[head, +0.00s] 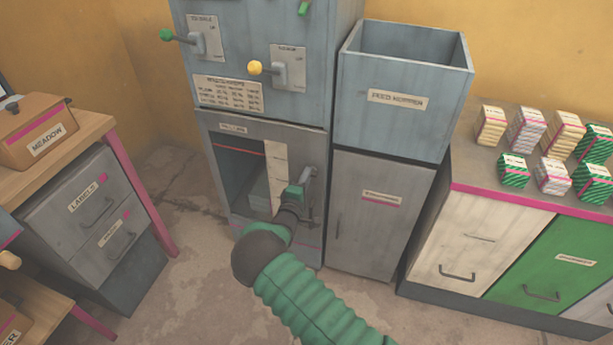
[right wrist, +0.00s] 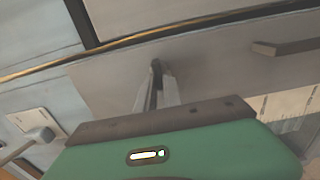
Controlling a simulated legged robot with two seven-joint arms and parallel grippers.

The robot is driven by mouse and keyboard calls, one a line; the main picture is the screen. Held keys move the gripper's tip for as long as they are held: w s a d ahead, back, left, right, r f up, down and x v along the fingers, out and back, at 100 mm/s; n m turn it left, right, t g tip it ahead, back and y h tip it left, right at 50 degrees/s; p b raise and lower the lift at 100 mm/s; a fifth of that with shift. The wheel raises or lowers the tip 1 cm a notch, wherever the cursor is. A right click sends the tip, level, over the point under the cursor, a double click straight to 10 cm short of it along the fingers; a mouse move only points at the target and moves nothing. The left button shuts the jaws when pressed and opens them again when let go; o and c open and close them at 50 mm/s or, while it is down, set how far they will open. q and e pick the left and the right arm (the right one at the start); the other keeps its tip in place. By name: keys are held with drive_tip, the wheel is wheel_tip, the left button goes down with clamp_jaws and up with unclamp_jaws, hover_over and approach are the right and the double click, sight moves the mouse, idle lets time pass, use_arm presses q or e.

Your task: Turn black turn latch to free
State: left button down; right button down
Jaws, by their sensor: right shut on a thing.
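The black turn latch (right wrist: 156,68) shows in the right wrist view as a small dark piece between my fingertips, on a grey door panel. My fingers cover most of it, so its exact angle is hard to tell. My right gripper (head: 306,176) reaches the right side of the lower grey press cabinet (head: 228,125) in the head view, shut on the latch. In the right wrist view the gripper (right wrist: 156,85) has both fingers close together around it. My left gripper is not in view.
A dark bar handle (right wrist: 285,47) sits beside the latch in the right wrist view. A feed hopper (head: 405,125) stands right of the press. Green (head: 167,35) and yellow (head: 256,68) knobbed levers are above. Bare floor lies left of the press.

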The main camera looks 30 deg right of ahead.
drive_tip(key=shift+a+f, duration=0.1)
drive_tip(key=shift+f, duration=0.1)
drive_tip(key=c, duration=1.5)
unclamp_jaws()
drive_tip(key=shift+w, duration=0.1)
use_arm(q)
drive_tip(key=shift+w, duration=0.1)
